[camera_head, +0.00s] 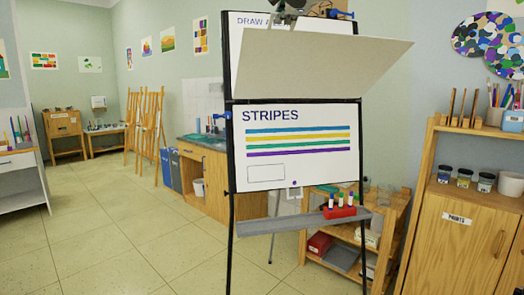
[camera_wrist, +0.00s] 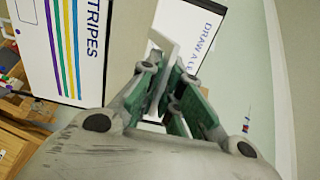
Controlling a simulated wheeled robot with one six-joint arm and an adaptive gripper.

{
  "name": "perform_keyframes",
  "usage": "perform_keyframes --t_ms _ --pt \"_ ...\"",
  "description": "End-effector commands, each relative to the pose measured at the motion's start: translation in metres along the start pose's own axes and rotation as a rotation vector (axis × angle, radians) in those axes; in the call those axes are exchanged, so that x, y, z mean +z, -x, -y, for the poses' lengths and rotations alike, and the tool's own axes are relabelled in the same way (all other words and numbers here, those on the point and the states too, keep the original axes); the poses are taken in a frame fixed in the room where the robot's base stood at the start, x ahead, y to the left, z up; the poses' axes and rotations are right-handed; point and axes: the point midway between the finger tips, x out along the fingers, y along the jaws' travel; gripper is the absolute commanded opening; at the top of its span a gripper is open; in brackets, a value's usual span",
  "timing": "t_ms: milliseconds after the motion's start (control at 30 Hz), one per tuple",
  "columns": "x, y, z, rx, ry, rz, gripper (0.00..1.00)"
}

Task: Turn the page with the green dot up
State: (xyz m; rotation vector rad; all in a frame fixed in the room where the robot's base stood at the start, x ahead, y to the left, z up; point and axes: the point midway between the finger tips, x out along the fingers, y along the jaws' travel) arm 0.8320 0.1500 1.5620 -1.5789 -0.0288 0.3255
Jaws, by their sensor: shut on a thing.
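The lifted page (camera_head: 310,65) is a blank, pale sheet on the flip chart in the head view. It slants up and outward from the middle of the chart, covering most of an upper sheet headed "DRAW A" (camera_head: 254,20). Below it hangs the flat "STRIPES" page (camera_head: 295,150), with coloured stripes and a purple dot (camera_head: 294,183) at its lower edge. I see no green dot. In the wrist view my gripper (camera_wrist: 174,85) is shut on the lifted page (camera_wrist: 163,35), which stands edge-on between its fingers. At the head view's top edge, a dark part is too cropped to identify.
A grey ledge (camera_head: 285,224) below the chart holds a red marker block (camera_head: 340,212). A wooden cabinet (camera_head: 455,225) stands at right, a low shelf (camera_head: 345,262) behind the chart. Wooden easels (camera_head: 147,125) stand at the back left. Floor (camera_head: 100,235) at left is clear.

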Motion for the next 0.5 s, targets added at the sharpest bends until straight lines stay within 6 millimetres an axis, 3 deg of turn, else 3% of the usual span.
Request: perform_keyframes --t_ms 500 --pt "0.001 -0.022 0.041 0.002 0.000 -0.001 0.00"
